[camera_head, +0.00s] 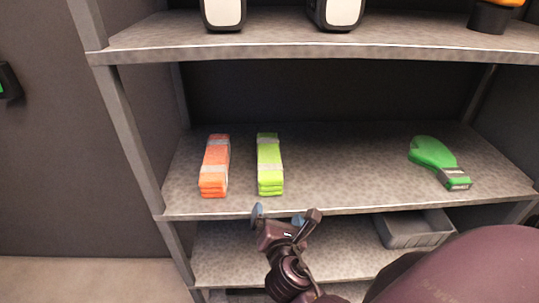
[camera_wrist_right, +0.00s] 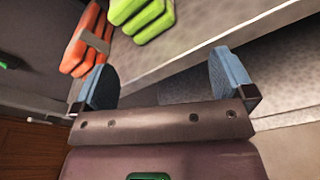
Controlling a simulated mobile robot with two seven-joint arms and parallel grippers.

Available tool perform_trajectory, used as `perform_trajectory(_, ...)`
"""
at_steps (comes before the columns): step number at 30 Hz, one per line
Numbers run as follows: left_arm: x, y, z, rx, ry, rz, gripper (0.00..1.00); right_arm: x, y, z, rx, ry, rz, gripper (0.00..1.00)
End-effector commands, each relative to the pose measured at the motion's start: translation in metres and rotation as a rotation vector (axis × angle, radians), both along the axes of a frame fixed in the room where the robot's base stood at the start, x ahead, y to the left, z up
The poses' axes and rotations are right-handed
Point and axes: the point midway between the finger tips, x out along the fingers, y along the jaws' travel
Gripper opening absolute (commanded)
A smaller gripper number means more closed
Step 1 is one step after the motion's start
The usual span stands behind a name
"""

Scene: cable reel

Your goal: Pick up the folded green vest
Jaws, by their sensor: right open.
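The folded green vest (camera_head: 269,165), yellow-green with grey bands, lies on the middle shelf, just right of a folded orange vest (camera_head: 214,166). In the right wrist view the green vest (camera_wrist_right: 143,17) shows at the top, beyond the fingers and partly cut off by the frame. My right gripper (camera_head: 279,217) is open and empty, in front of the shelf's front edge and apart from the vest. Its two blue-padded fingers (camera_wrist_right: 162,80) are spread wide in the right wrist view. My left gripper is not in view.
The orange vest (camera_wrist_right: 88,38) sits close beside the green one. A green tool-like object (camera_head: 436,161) lies at the right of the same shelf (camera_head: 340,175). A grey bin (camera_head: 415,230) stands on the lower shelf. The upper shelf (camera_head: 300,50) overhangs. The shelf between green vest and green object is clear.

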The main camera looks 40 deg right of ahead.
Motion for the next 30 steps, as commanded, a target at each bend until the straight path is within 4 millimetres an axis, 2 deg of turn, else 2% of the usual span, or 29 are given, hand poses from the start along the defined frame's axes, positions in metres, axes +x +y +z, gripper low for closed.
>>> perform_trajectory(1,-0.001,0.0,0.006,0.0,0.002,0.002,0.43,0.002,0.001,0.016,-0.083,0.015,-0.008,1.0)
perform_trajectory(3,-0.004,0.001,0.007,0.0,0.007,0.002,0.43,0.004,0.0,0.03,-0.199,0.046,-0.021,1.0)
perform_trajectory(10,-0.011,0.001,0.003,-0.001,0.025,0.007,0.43,0.012,0.007,0.046,-0.442,0.107,-0.013,1.0)
perform_trajectory(21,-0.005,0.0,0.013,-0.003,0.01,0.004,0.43,0.051,-0.016,0.048,-0.474,0.114,-0.014,1.0)
perform_trajectory(30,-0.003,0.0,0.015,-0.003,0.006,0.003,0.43,0.068,-0.027,0.045,-0.473,0.115,-0.013,1.0)
